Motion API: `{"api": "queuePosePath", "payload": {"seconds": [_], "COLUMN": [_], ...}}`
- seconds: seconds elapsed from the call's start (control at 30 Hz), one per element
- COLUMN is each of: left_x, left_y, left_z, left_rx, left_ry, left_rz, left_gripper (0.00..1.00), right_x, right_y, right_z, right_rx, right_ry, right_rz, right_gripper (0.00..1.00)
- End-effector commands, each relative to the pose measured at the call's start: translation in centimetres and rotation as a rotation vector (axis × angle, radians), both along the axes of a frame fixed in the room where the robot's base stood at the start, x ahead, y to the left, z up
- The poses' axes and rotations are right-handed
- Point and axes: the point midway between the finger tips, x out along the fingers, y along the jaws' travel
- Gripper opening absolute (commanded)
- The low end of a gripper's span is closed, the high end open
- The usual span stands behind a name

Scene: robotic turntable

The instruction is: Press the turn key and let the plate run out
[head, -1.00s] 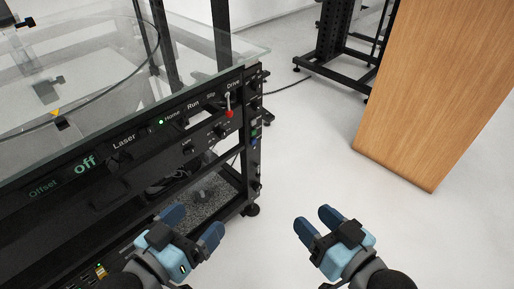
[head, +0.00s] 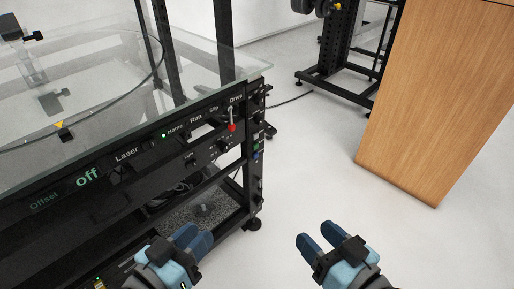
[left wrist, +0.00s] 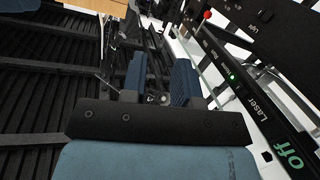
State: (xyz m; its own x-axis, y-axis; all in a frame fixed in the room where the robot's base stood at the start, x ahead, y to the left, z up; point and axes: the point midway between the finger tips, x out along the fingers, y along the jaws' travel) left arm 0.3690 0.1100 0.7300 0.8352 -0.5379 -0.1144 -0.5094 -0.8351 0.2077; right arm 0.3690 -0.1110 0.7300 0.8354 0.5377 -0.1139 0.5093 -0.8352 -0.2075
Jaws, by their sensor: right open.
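The turntable's front panel (head: 60,226) runs along the left of the head view, with a green "off" readout. Its upper edge is labelled Laser, Home, Run and Drive, with one label unclear; a green light (head: 164,136) glows by Home. A red-tipped lever (head: 231,127) hangs under Drive. I cannot tell which control is the turn key. The round plate (head: 110,92) shows through the glass top. My left gripper (head: 195,239) is open and empty, low in front of the rack, apart from the panel. My right gripper (head: 322,238) is open and empty over the floor.
A wooden cabinet (head: 425,105) stands at the right, and a black metal stand (head: 337,75) at the back. A cable (head: 290,99) lies on the floor between rack and stand. The white floor (head: 300,165) in the middle is clear.

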Motion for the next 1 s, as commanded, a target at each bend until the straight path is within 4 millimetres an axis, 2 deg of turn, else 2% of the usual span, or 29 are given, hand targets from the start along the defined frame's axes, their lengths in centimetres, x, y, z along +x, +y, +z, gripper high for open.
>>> {"api": "queuePosePath", "payload": {"seconds": [0.03,0.1,1.0], "left_x": [0.00,0.00,-0.01], "left_y": [0.00,0.00,0.01], "left_z": [-0.02,-0.02,0.01], "left_rx": [0.000,0.000,0.000], "left_ry": [0.000,0.000,0.000], "left_rz": [0.000,0.000,0.000], "left_gripper": [0.16,0.00,0.00], "right_x": [0.00,0.00,0.00], "right_y": [-0.01,-0.01,0.01], "right_z": [-0.01,-0.01,-0.02], "right_rx": [0.000,0.000,-0.001], "right_ry": [0.000,0.000,0.001], "right_rz": [0.000,0.000,0.000], "right_gripper": [0.54,0.54,0.54]}}
